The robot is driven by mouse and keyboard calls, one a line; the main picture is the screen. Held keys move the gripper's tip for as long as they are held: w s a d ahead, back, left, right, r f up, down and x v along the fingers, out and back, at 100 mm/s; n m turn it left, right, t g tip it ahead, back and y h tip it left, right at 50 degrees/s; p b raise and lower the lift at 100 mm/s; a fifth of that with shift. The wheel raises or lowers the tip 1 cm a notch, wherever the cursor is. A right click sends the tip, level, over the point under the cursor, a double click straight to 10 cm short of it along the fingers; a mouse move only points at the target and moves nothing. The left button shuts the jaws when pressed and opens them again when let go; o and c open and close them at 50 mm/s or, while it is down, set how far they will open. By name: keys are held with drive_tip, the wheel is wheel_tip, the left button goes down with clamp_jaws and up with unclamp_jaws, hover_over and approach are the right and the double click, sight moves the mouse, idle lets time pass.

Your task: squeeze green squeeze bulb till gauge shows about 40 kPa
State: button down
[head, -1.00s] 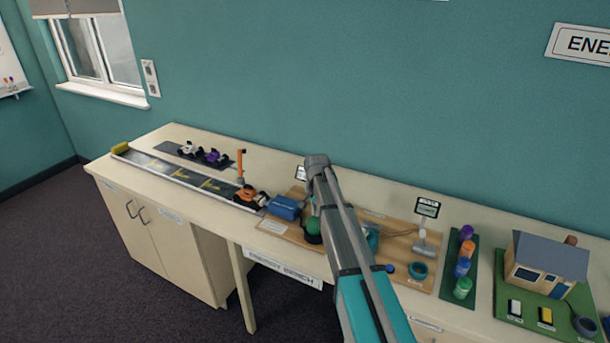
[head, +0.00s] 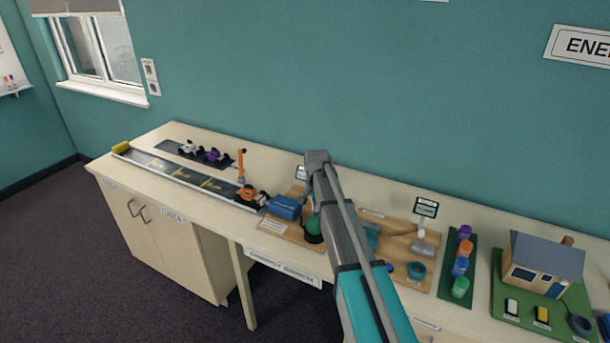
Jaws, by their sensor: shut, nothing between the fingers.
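The green squeeze bulb (head: 313,224) sits on a dark base on a wooden board, just left of my arm, which partly covers that area. A small display (head: 301,172) stands behind it on the left, partly hidden by my arm. Another display (head: 427,208) stands on a second wooden board to the right. Neither reading is legible, and I cannot tell which is the bulb's gauge. My arm rises from the bottom right to a grey joint above the bench. My gripper's fingers are not visible; the arm hides what lies behind it.
A blue box (head: 285,207) is left of the bulb, near an orange toy car (head: 248,194) at the track's end. The wall stands close behind.

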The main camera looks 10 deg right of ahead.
drive_tip(key=shift+r+p, duration=1.5)
drive_tip(key=shift+r, duration=0.3)
drive_tip(key=shift+s+f, duration=0.1)
drive_tip(key=shift+s, duration=0.2)
drive_tip(key=s+f+n+b, duration=0.2)
drive_tip(key=s+n, duration=0.5)
drive_tip(key=s, duration=2.1)
drive_tip(key=shift+s+d, duration=0.2)
drive_tip(key=shift+d, duration=0.1)
drive_tip(key=shift+w, duration=0.15)
drive_tip(key=w+r+m+p, duration=0.1)
drive_tip(key=w+r+m, duration=0.1)
drive_tip(key=w, duration=1.2)
drive_tip(key=w+r+m+p, duration=0.1)
drive_tip(key=w+m, duration=0.4)
drive_tip(key=w, duration=1)
drive_tip(key=shift+a+r+p, duration=0.25)
drive_tip(key=shift+r+p, duration=0.1)
drive_tip(key=shift+p, duration=0.4)
drive_tip(key=shift+f, duration=0.1)
drive_tip(key=shift+f+b, duration=3.25)
drive_tip(key=shift+b, duration=0.05)
